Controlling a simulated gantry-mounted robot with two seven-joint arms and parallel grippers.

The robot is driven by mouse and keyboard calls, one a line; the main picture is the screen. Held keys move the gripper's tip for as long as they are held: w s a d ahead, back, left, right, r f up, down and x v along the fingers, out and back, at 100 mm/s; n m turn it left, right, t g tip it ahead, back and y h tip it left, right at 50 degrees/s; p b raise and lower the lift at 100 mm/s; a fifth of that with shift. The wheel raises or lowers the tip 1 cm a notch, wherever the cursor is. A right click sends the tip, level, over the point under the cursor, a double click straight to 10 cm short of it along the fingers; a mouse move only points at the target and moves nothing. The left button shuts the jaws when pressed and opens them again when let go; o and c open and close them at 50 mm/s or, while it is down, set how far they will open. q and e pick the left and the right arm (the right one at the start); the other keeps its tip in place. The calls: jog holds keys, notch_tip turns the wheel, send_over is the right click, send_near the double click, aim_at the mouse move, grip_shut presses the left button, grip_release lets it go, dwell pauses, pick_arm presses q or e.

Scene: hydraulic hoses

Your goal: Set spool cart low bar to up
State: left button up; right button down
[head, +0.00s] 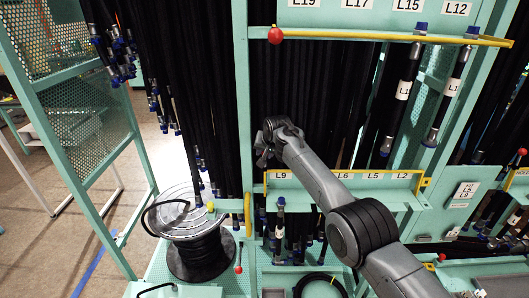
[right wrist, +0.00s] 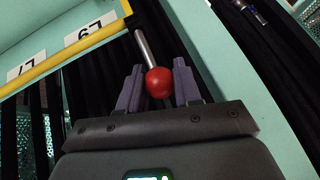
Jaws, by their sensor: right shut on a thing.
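The low bar (head: 345,172) is a yellow rail running across the front of the teal shelf with labels L9, L6, L5 and L2. It also shows in the right wrist view (right wrist: 60,68), beside labels L9 and L7. My right gripper (head: 266,152) is at the left end of this shelf, beside the teal post. In the right wrist view, my right gripper (right wrist: 159,86) has its two purple fingers on either side of a red ball knob (right wrist: 159,82) on a metal rod, shut on it. The gripper hides this knob in the head view. My left gripper is not in view.
An upper yellow bar (head: 390,37) with a red knob (head: 276,35) crosses above. Black hoses (head: 185,70) hang behind and left of the post. A hose spool (head: 198,252) stands at lower left. Another red knob (head: 238,268) is below. Open floor (head: 40,220) lies left.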

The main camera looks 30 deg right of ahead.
jog(key=c, duration=0.8)
grip_release()
jog(key=shift+f, duration=0.1)
jog(key=shift+s+r+b, duration=0.2)
jog(key=shift+r+b, duration=0.15)
jog(key=shift+b, duration=0.2)
jog(key=shift+b+v, duration=0.6)
jog(key=shift+v, duration=0.3)
jog(key=shift+b+v, duration=1.15)
jog(key=shift+v, duration=3)
